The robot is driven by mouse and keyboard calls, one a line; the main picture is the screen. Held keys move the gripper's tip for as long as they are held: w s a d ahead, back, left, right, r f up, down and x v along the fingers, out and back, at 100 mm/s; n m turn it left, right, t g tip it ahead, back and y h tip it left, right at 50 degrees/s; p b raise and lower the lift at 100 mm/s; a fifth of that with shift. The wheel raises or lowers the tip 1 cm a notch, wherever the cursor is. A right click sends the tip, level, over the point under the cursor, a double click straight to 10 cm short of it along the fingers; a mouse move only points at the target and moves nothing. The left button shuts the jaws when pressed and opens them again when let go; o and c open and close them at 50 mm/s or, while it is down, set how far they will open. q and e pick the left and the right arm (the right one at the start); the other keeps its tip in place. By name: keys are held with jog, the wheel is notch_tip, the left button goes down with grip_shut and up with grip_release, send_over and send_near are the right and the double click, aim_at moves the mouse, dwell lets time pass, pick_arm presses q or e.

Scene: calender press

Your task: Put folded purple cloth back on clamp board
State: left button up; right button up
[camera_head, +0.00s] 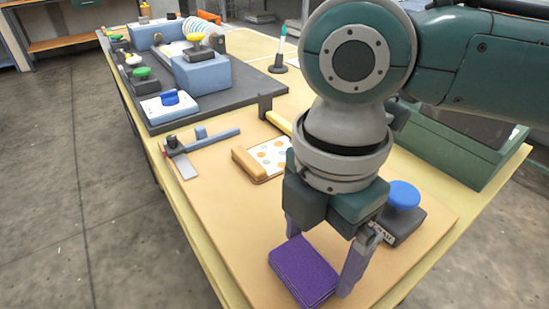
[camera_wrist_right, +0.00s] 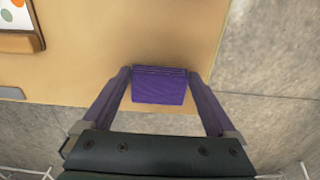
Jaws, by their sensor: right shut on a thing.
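The folded purple cloth (camera_head: 302,271) is a small flat rectangular stack near the front edge of the tan board (camera_head: 235,215) in the head view. My right gripper (camera_head: 318,262) points down, with its fingers on either side of the cloth. In the right wrist view the cloth (camera_wrist_right: 159,88) fills the space between the fingertips of the gripper (camera_wrist_right: 159,74), shut on it. I cannot tell whether the cloth rests on the board or is slightly above it. My left gripper is out of view.
A dotted card with a wooden grip (camera_head: 262,158) and a blue-barred metal tool (camera_head: 180,158) lie on the board. A dark block with a blue knob (camera_head: 405,205) stands right of the gripper, beside a green box (camera_head: 460,150). The board's left front is clear.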

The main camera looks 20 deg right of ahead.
jog(key=shift+f, duration=0.1)
jog(key=o, duration=1)
jog(key=shift+c, duration=0.2)
